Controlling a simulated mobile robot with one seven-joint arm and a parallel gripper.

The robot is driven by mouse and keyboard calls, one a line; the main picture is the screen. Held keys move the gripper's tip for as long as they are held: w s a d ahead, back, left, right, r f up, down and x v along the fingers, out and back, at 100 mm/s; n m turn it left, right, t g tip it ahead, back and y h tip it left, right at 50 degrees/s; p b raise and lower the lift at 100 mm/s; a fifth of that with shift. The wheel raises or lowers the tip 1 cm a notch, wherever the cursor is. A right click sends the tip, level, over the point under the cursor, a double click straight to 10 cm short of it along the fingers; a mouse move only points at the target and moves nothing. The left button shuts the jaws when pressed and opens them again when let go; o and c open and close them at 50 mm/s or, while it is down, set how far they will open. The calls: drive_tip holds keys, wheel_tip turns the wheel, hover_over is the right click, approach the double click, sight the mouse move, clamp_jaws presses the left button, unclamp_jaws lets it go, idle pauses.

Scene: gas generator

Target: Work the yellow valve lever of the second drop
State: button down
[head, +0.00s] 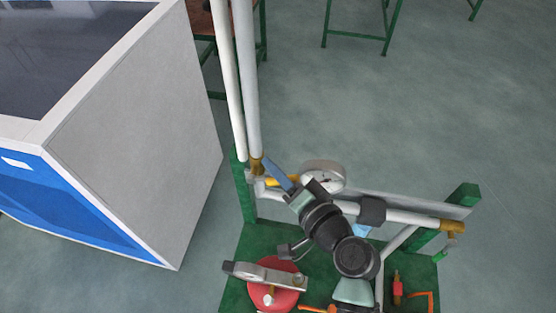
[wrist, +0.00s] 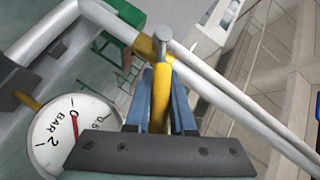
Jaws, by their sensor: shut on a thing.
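The yellow valve lever (wrist: 159,98) stands between the two blue fingers of my gripper (wrist: 161,90) in the wrist view. The fingers are shut on it from both sides. Its upper end meets a brass fitting (wrist: 146,47) on the white pipe. In the head view my gripper (head: 272,165) reaches to the brass fitting (head: 257,166) at the foot of a white vertical pipe (head: 249,80). A yellow piece (head: 282,181) shows beside the fingers there. My wrist hides part of the lever in the head view.
A round pressure gauge (head: 323,173) sits close beside my gripper; it also shows in the wrist view (wrist: 72,140). A white horizontal pipe (head: 405,217) runs right along the green frame (head: 465,196). A blue and white cabinet (head: 140,130) stands left. Open floor (head: 400,110) lies behind.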

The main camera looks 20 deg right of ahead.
drive_tip(key=shift+w+a+r+n+g+h+p, duration=0.2)
drive_tip(key=shift+r+n+g+h+p, duration=0.35)
drive_tip(key=shift+p, duration=0.65)
drive_tip(key=shift+f, duration=0.1)
drive_tip(key=c, duration=0.8)
unclamp_jaws()
drive_tip(key=shift+o, duration=0.2)
drive_tip(key=b+v, duration=0.3)
drive_tip(key=v, duration=1)
